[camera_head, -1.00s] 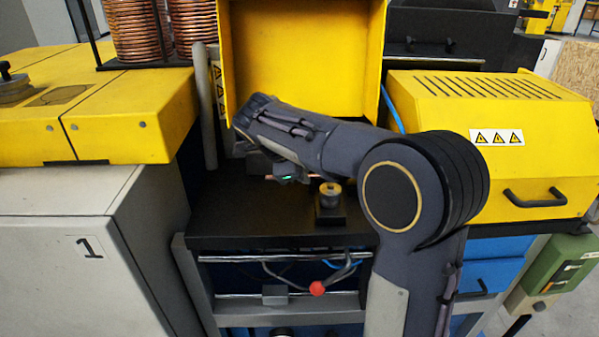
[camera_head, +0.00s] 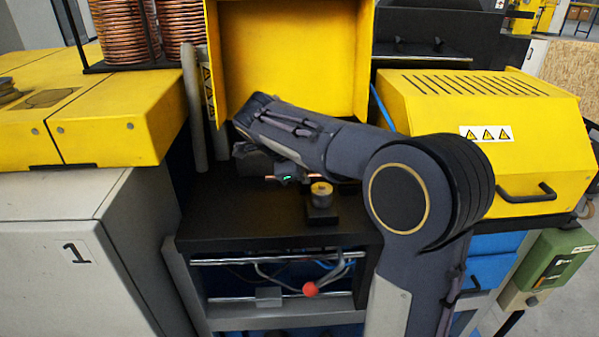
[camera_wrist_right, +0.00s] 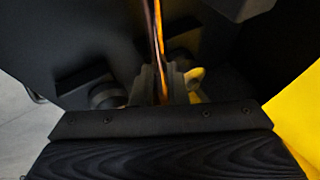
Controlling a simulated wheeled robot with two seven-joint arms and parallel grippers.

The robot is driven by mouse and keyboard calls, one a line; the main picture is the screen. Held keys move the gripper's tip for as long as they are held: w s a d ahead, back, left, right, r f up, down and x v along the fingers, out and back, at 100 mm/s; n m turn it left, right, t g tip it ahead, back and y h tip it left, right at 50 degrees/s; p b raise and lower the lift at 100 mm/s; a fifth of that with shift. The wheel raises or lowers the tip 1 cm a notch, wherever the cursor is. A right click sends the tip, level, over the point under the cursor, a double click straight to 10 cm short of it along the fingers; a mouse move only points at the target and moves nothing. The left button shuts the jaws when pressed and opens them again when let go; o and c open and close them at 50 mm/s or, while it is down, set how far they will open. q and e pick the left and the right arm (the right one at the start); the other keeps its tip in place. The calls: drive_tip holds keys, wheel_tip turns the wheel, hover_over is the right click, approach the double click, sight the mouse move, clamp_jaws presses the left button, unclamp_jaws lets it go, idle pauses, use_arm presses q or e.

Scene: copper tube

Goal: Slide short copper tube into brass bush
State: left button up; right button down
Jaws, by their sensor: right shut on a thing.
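My right gripper (camera_head: 288,178) is shut on the short copper tube. Ends of the tube (camera_head: 269,178) show on both sides of the fingers in the head view. In the right wrist view the tube (camera_wrist_right: 156,35) runs up from between the fingers (camera_wrist_right: 162,88). The brass bush (camera_head: 321,188) sits on a small black block on the black bench, just right of the gripper and slightly nearer the camera. The tube appears apart from the bush, though the exact gap is unclear. My left gripper is not in view.
A yellow open-fronted housing (camera_head: 290,60) stands behind the black bench top (camera_head: 235,215). A yellow slotted machine (camera_head: 480,130) is at right. A grey cabinet (camera_head: 75,235) and yellow units are at left. Copper coils (camera_head: 120,32) stand at the back left.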

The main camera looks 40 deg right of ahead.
drive_tip(key=shift+s+d, duration=0.2)
drive_tip(key=shift+d, duration=0.05)
drive_tip(key=c, duration=1.3)
unclamp_jaws()
drive_tip(key=shift+r, duration=0.1)
drive_tip(key=shift+c, duration=0.2)
drive_tip(key=shift+d+r, duration=0.1)
drive_tip(key=shift+a+r, duration=0.2)
drive_tip(key=shift+r, duration=0.25)
drive_tip(key=v, duration=0.6)
drive_tip(key=shift+s+a+p, duration=0.2)
drive_tip(key=shift+a+p, duration=0.1)
drive_tip(key=shift+a, duration=0.25)
